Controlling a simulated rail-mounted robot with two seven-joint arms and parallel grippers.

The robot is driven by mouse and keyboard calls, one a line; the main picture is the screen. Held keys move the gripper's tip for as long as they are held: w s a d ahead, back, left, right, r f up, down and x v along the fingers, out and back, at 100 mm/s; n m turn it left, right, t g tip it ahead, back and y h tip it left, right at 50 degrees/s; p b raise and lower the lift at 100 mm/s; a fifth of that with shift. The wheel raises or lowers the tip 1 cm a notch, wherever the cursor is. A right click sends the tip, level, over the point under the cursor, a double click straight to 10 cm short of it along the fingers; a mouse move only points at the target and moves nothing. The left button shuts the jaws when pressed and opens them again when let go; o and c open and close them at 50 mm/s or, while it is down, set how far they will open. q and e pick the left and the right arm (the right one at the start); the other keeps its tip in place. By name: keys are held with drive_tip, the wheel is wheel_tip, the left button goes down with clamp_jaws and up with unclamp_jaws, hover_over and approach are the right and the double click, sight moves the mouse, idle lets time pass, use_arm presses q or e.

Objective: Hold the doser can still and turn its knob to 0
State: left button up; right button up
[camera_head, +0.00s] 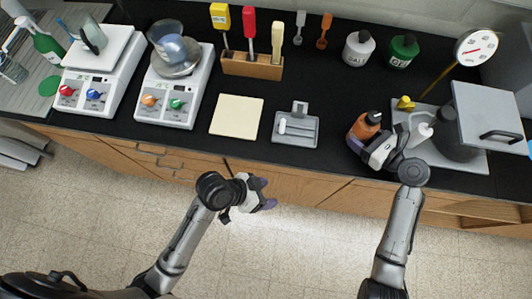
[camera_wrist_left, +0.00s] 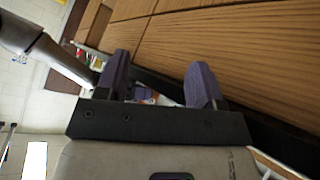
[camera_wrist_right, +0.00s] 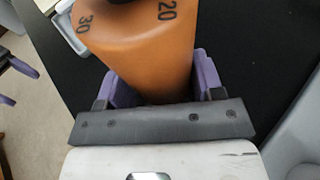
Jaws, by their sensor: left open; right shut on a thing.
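The doser can (camera_head: 365,126) is orange with a dark knob (camera_head: 374,117) on top. It stands on the black counter, right of centre in the head view. In the right wrist view the can (camera_wrist_right: 145,50) shows the marks 30 and 20; only the dark edge of its knob shows at the top, so its setting cannot be read. My right gripper (camera_head: 364,146) is shut on the can's body, one finger on each side. My left gripper (camera_head: 268,193) is open and empty in front of the counter, away from the can. Its parted fingers (camera_wrist_left: 158,85) face the wooden cabinet fronts.
A grey tray (camera_head: 296,127) and a cream pad (camera_head: 237,117) lie left of the can. The floor before the cabinets is clear.

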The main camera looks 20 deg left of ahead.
sight(368, 120)
use_arm(q)
drive_tip(key=shift+c, duration=1.1)
drive_tip(key=shift+w+d, duration=0.1)
drive_tip(key=w+d+r+n+t, duration=0.2)
drive_tip(key=d+t, duration=0.2)
drive_tip(key=d, duration=0.3)
drive_tip(key=w+d+r+n+t, duration=0.1)
drive_tip(key=w+d+r+t, duration=0.15)
drive_tip(key=d, duration=0.55)
drive_tip(key=w+a+r+m+h, duration=0.3)
drive_tip(key=w+r+m+h, duration=0.25)
drive_tip(key=w+r, duration=0.55)
drive_tip(key=shift+n+t, duration=0.35)
drive_tip(key=x, duration=1.1)
drive_tip(key=shift+d+r, duration=0.2)
drive_tip(key=shift+d, duration=0.05)
